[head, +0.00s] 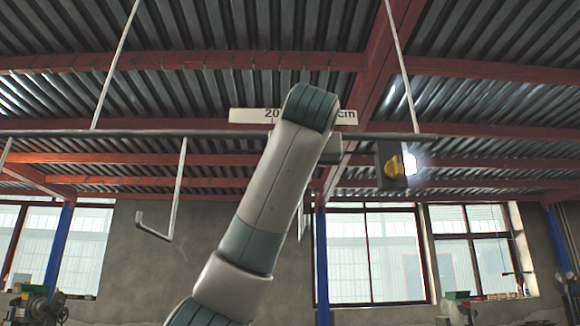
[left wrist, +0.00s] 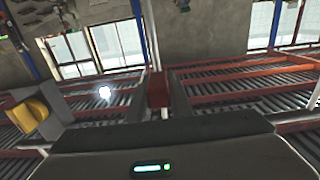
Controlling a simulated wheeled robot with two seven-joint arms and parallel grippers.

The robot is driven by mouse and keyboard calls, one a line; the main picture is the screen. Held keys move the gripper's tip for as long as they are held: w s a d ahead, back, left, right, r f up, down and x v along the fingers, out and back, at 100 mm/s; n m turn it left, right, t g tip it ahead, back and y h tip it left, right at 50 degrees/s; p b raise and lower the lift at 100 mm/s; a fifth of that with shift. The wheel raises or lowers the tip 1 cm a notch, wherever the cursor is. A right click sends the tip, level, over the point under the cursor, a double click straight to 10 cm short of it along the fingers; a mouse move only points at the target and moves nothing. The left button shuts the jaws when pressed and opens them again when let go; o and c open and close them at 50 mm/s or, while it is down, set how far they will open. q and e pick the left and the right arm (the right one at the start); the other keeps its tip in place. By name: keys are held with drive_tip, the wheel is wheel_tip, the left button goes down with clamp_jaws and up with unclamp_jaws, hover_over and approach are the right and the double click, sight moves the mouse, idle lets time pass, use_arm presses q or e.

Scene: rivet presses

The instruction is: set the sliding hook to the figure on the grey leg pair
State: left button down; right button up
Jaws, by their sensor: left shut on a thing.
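A metal rail (head: 220,133) runs overhead, hung on thin rods. A hook (head: 178,190) with a bent foot hangs from it left of my arm. A thin upright piece (head: 313,220) shows just right of my arm, perhaps part of another hook; my arm hides the rest. My left arm rises to the rail, and its fingertips are hidden in the head view. In the left wrist view my left gripper (left wrist: 160,95) is shut on a dark red block (left wrist: 158,88), perhaps the sliding hook's grip. No grey leg pair is visible. My right gripper is out of view.
A white sign (head: 250,115) above the rail reads "20" and "cm", its middle covered by my arm.

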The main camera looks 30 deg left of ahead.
use_arm(q)
drive_tip(key=shift+w+d+r, duration=0.1)
drive_tip(key=shift+w+d, duration=0.4)
drive_tip(key=shift+d, duration=0.3)
drive_tip(key=shift+w+d, duration=0.45)
drive_tip(key=shift+d, duration=0.3)
drive_tip(key=c, duration=1.6)
unclamp_jaws()
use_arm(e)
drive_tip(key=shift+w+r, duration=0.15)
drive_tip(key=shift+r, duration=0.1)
use_arm(q)
drive_tip(key=shift+s, duration=0.1)
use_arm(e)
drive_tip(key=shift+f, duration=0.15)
